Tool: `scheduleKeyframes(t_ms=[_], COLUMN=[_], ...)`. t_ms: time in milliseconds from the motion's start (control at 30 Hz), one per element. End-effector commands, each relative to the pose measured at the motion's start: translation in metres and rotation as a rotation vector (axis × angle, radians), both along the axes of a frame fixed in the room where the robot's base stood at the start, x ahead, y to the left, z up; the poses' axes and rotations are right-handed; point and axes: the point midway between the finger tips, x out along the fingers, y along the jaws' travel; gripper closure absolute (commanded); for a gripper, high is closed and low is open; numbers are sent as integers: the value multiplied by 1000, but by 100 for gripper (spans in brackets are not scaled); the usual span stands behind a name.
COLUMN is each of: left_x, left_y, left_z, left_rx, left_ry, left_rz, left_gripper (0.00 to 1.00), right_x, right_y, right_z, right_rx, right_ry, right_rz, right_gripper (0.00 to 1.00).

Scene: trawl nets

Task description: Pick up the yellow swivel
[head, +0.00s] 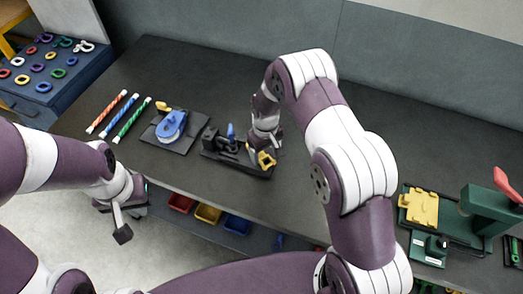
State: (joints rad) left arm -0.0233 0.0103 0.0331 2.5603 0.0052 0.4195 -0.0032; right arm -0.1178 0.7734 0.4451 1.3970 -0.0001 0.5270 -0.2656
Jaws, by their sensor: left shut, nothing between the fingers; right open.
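A small yellow piece with a ring-like shape, which looks like the yellow swivel (266,160), sits at the right end of a black fixture (225,158) on the dark bench. My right gripper (265,143) reaches down just behind it, open. Its fingers are small and partly hidden, and I cannot tell whether they touch the yellow piece. My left gripper (122,225) is shut and empty, low at the left in front of the bench edge, away from the fixture.
A blue device (172,125) on a dark plate and three striped rods (118,115) lie left of the fixture. A blue board (50,75) holds coloured rings. A green press (490,212) and yellow block (420,208) stand at right. Coloured bins (208,213) sit below.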

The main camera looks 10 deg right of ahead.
Motion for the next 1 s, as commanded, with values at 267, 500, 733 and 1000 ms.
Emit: scheduleKeyframes(t_ms=[267, 500, 733, 1000], left_x=[0, 0, 0, 0], left_y=[0, 0, 0, 0], left_z=[7, 7, 7, -1], left_rx=[0, 0, 0, 0], left_ry=[0, 0, 0, 0], left_rz=[0, 0, 0, 0], left_gripper=[100, 100, 100, 100], right_x=[1, 0, 1, 2], right_y=[0, 0, 0, 0], right_z=[-20, -20, -19, -7], right_rx=[0, 0, 0, 0], right_ry=[-1, -1, -3, -6], right_rz=[0, 0, 0, 0], right_gripper=[28, 77, 100, 100])
